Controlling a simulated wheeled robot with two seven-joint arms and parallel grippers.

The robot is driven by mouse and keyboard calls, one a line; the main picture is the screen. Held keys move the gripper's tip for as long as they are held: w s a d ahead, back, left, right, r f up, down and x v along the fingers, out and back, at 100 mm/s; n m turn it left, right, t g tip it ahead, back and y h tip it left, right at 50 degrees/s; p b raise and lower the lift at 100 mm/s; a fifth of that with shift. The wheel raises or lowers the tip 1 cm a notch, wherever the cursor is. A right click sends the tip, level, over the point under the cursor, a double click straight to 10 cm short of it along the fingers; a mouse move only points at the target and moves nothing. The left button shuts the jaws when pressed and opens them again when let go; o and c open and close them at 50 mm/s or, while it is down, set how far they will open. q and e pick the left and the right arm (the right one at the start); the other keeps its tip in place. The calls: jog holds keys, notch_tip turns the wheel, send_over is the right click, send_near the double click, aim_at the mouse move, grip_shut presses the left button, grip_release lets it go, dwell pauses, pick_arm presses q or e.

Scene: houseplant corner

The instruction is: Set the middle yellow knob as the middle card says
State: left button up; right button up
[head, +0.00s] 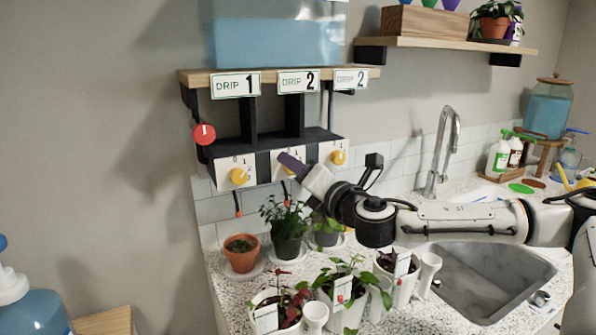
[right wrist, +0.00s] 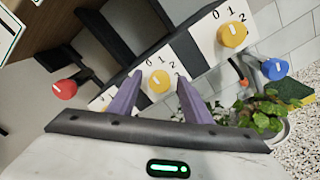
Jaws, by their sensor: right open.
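The middle card (head: 298,81) reads DRIP 2. The middle yellow knob (right wrist: 160,81) sits on a white plate marked 0, 1 and 2. It carries a small pale mark, but I cannot tell surely which number the mark points to. In the head view my gripper mostly covers this knob. My right gripper (right wrist: 157,98) is open, its purple fingers standing on either side of the middle knob, with no clear contact. The right gripper (head: 291,163) also shows at the middle plate in the head view. My left gripper is not in view.
The left yellow knob (head: 239,177) and right yellow knob (head: 338,157) flank the middle one. A red knob (head: 204,133) is at the rack's left side. A blue knob (right wrist: 275,68) shows in the wrist view. Potted plants (head: 241,252) stand on the counter below.

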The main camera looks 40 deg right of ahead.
jog(key=shift+c, duration=0.4)
jog(key=c, duration=1)
jog(key=shift+f+m+h+p, duration=0.15)
jog(key=shift+m+p, duration=0.25)
jog(key=shift+m, duration=3.65)
jog(key=shift+m+h+p, duration=0.25)
jog(key=shift+m+p, duration=0.15)
jog(key=shift+m, duration=3.65)
